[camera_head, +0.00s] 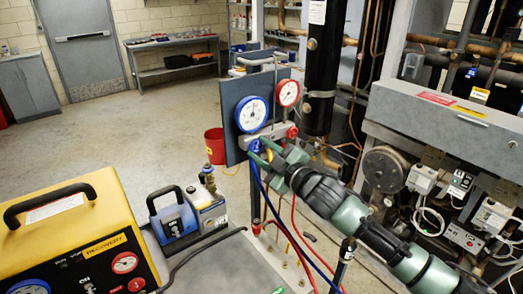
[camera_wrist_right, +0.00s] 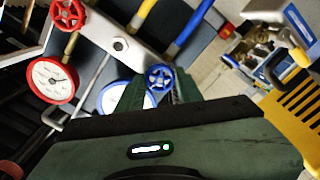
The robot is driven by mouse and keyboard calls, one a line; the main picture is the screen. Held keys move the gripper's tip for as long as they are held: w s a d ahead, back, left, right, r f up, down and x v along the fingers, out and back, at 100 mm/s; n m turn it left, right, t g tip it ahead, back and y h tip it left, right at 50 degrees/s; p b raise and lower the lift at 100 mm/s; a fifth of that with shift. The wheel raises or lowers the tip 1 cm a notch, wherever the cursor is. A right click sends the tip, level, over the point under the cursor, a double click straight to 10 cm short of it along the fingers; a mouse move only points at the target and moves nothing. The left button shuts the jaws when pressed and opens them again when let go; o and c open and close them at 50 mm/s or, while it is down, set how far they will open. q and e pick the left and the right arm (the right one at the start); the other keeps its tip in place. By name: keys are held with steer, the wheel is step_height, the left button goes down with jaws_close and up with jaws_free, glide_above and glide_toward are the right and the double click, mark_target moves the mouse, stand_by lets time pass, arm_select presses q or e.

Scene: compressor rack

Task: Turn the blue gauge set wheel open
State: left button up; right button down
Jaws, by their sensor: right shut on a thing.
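The gauge set hangs on a dark blue-grey panel (camera_head: 231,95) in the head view, with a blue-rimmed gauge (camera_head: 251,114) and a red-rimmed gauge (camera_head: 288,93) above its manifold. The blue wheel (camera_head: 255,146) sits at the manifold's left end. My right gripper (camera_head: 262,153) reaches it from the lower right and is shut on it. In the right wrist view the blue wheel (camera_wrist_right: 160,77) lies between the green fingers (camera_wrist_right: 158,92), which partly hide the blue gauge (camera_wrist_right: 120,94). The red wheel (camera_wrist_right: 68,15) is free. My left gripper is in neither view.
Blue, yellow and red hoses (camera_head: 283,234) hang below the manifold. A yellow recovery machine (camera_head: 72,225) and a blue pump (camera_head: 173,215) stand at the lower left. A red bucket (camera_head: 215,146) is behind. Compressor rack equipment (camera_head: 440,140) fills the right side. The floor at left is open.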

steer(key=c, duration=0.9)
jaws_free()
steer(key=shift+c, duration=0.2)
steer(key=shift+s, duration=0.1)
steer(key=b+v, duration=0.1)
steer(key=v, duration=0.6)
steer(key=shift+s+d+b, duration=0.2)
steer(key=shift+d+b, duration=0.05)
steer(key=shift+b, duration=0.15)
steer(key=shift+f, duration=0.1)
